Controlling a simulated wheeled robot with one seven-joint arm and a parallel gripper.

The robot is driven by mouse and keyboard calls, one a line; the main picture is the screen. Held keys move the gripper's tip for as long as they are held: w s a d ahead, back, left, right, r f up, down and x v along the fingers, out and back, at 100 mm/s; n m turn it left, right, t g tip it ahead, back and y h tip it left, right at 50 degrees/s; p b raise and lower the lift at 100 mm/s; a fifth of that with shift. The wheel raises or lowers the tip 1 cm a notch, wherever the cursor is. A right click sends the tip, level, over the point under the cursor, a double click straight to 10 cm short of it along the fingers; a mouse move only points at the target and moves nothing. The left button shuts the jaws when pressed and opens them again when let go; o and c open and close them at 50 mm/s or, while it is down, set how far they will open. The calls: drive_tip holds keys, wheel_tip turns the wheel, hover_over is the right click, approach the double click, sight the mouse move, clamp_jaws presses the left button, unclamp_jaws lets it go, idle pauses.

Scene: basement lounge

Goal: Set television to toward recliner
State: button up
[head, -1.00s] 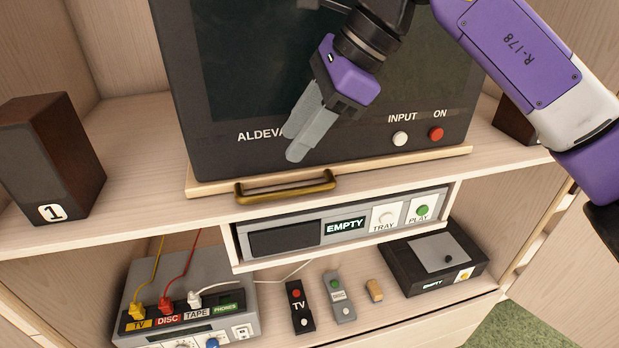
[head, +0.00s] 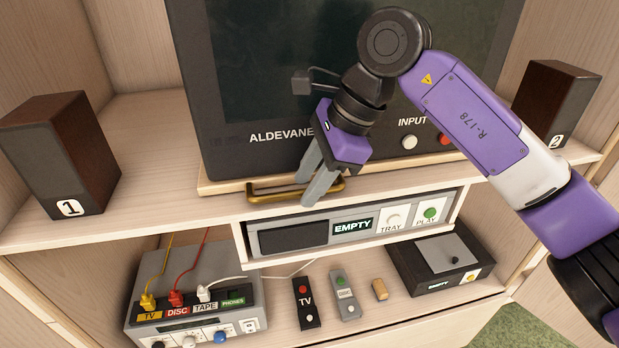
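The television (head: 225,150), a large dark ALDEVANE set, stands on a pale wooden board (head: 222,185) on the upper shelf. Its screen faces out of the cabinet. A brass handle (head: 268,193) is fixed to the board's front edge, left of its middle. My gripper (head: 306,192) points down at the right part of this handle. Its two grey fingers are slightly apart, one toward the back and one toward the front of the bar. Whether they touch the bar is unclear. My arm hides part of the screen and casing. The recliner is not in view.
Speaker 1 (head: 65,155) stands left of the television and speaker 2 (head: 555,105) right. Below the board is a disc player (head: 370,240) reading EMPTY. The lower shelf holds a switch box (head: 190,280), two remotes, a small wooden block (head: 380,289) and a black tape deck (head: 425,262).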

clamp_jaws()
idle(1.4)
